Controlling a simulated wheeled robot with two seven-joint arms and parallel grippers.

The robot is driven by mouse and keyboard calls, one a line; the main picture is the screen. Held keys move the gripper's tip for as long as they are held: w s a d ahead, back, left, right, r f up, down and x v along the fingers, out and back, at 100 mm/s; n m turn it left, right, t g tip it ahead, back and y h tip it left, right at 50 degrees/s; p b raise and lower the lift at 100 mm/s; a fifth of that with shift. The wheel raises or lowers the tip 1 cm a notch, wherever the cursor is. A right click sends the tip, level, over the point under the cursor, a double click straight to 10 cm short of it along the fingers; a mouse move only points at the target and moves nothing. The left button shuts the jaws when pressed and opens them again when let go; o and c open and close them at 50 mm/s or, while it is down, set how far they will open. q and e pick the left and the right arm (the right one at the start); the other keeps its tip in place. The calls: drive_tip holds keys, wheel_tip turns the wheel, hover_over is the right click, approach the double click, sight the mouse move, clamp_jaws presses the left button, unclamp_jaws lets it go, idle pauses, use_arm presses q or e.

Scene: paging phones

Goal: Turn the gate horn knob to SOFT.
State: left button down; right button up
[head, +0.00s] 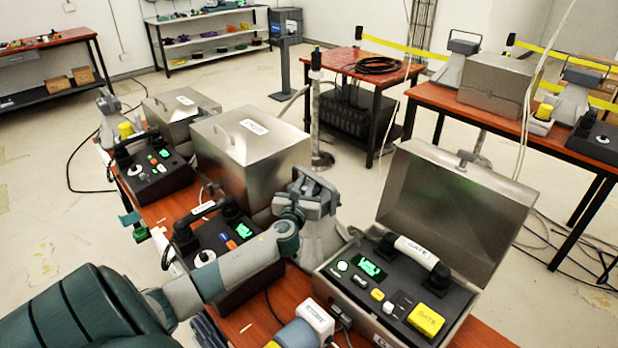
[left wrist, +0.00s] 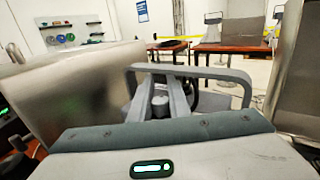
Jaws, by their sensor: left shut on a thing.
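A grey horn (head: 318,232) with a bracket handle on top stands on the red table, left of the open case (head: 325,268) of the phone marked GATE. My left gripper (head: 292,213) reaches the horn's near side. In the left wrist view its fingers (left wrist: 160,92) are shut on a small grey round part, apparently the horn's knob, and the bracket handle (left wrist: 190,72) arches behind them. The fingers hide most of that part, and no SOFT mark or pointer can be read.
A closed metal case (head: 250,150) stands left of the horn. A middle phone (head: 222,242) lies just beyond my left forearm. A white box marked STORE (head: 318,317) is at the table's front. The raised case lid (head: 455,205) stands close on the right.

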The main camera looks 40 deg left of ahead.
sight(304, 191)
idle(0.4)
use_arm(q)
drive_tip(key=c, duration=1.7)
unclamp_jaws()
use_arm(e)
drive_tip(key=shift+a, duration=0.1)
use_arm(q)
drive_tip(key=shift+o, duration=0.2)
drive_tip(key=shift+s, duration=0.1)
